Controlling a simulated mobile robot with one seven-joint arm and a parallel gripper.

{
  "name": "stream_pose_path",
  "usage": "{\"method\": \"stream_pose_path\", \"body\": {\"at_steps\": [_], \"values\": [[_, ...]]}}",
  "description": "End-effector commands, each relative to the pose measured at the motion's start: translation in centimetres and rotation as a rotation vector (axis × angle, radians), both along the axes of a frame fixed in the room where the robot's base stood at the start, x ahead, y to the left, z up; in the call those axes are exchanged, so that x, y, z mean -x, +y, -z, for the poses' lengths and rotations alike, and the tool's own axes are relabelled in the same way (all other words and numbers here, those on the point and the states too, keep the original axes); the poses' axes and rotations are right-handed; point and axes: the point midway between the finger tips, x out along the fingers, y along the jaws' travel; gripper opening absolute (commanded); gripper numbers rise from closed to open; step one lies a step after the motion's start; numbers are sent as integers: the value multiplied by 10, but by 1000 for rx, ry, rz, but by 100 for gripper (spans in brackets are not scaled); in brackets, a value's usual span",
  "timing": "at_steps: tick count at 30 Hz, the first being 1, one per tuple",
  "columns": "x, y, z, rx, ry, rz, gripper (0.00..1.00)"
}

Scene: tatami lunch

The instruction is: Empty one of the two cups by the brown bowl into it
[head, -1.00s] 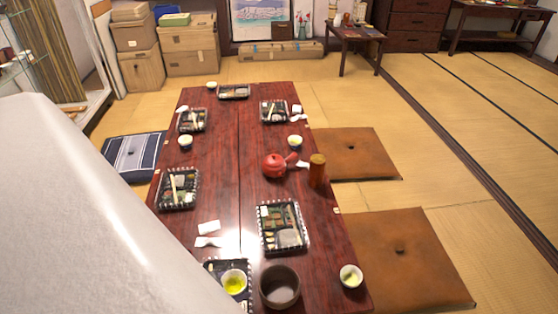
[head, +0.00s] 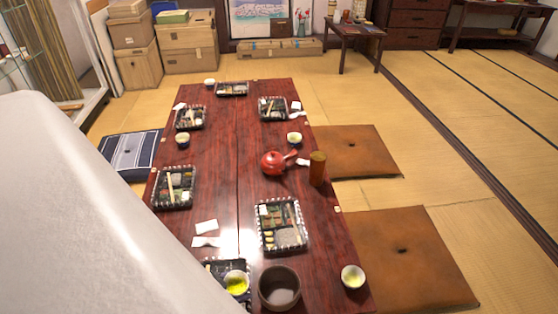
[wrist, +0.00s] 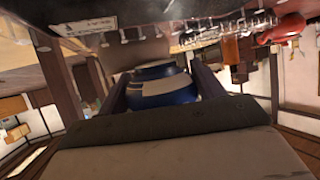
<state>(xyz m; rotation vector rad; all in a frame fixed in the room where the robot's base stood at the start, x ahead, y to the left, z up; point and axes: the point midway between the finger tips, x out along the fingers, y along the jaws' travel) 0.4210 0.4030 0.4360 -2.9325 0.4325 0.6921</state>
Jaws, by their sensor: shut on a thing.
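The brown bowl (head: 279,289) sits at the near end of the red-brown table (head: 218,190) and looks empty. A cup with yellow-green tea (head: 236,283) shows left of the bowl, over a dark tray and beside my arm. The other cup (head: 352,277), pale with a little green inside, stands right of the bowl. In the wrist view my gripper (wrist: 160,84) is shut on a rounded blue-and-beige thing (wrist: 162,92), which looks like a cup. My gripper is hidden in the head view, so I cannot fully confirm which cup it holds.
A lunch tray (head: 260,245) lies just beyond the bowl. A red teapot (head: 273,163) and a brown cylinder (head: 317,169) stand farther along. My white arm hides the near left. Brown cushions (head: 400,265) lie on the right. Bare tabletop separates the bowl from the right cup.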

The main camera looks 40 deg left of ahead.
Motion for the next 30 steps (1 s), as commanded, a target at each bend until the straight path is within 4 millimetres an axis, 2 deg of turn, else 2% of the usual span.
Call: {"method": "stream_pose_path", "body": {"at_steps": [5, 7, 16, 21, 30], "values": [[-6, -6, 10, -62, 75, 2, 41], [-9, -8, -7, -92, 111, 2, 41], [-21, -19, -33, -217, 261, 3, 41], [-26, -23, -39, -267, 322, 2, 41], [-33, -27, -38, -324, 388, 1, 41]]}}
